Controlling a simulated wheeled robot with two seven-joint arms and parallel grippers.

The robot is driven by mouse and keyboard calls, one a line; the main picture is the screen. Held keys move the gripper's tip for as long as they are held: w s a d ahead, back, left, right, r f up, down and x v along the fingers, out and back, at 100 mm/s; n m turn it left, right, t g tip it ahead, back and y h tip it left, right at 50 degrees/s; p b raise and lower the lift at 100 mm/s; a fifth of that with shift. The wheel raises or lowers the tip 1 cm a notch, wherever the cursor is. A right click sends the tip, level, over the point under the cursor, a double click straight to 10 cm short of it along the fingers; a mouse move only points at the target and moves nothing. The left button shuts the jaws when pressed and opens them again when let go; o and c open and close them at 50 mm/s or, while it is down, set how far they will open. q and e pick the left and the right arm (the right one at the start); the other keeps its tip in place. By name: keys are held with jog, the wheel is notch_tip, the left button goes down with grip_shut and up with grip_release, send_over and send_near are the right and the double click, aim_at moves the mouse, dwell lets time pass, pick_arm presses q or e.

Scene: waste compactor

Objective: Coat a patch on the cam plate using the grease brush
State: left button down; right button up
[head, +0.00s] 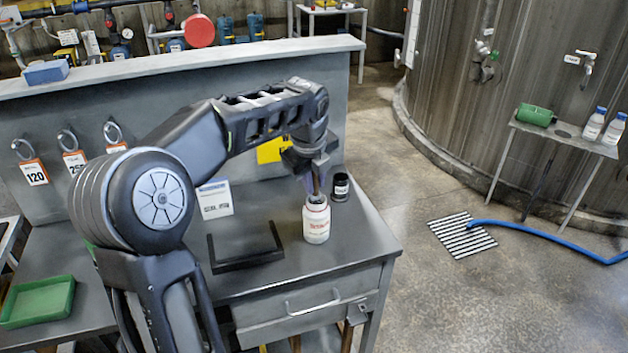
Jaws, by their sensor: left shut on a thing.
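My left gripper (312,172) points down over the right part of the grey workbench. It is shut on a thin upright stick, which I take for the grease brush (317,184). The brush's lower end is at the mouth of a white jar with red lettering (316,222); its bristles are hidden. I cannot tell whether the brush is inside the jar or just above it. I cannot pick out the cam plate for certain. My right gripper is out of view.
A small dark jar (340,187) stands close behind the white jar. A black frame (246,262) lies to its left, before a white label card (214,198). A green tray (38,303) is at far left. Tags hang on the back panel. The bench's right edge is near.

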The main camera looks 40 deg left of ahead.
pick_arm(q)
jog(key=shift+r+p, duration=2.4)
jog(key=shift+r, duration=0.75)
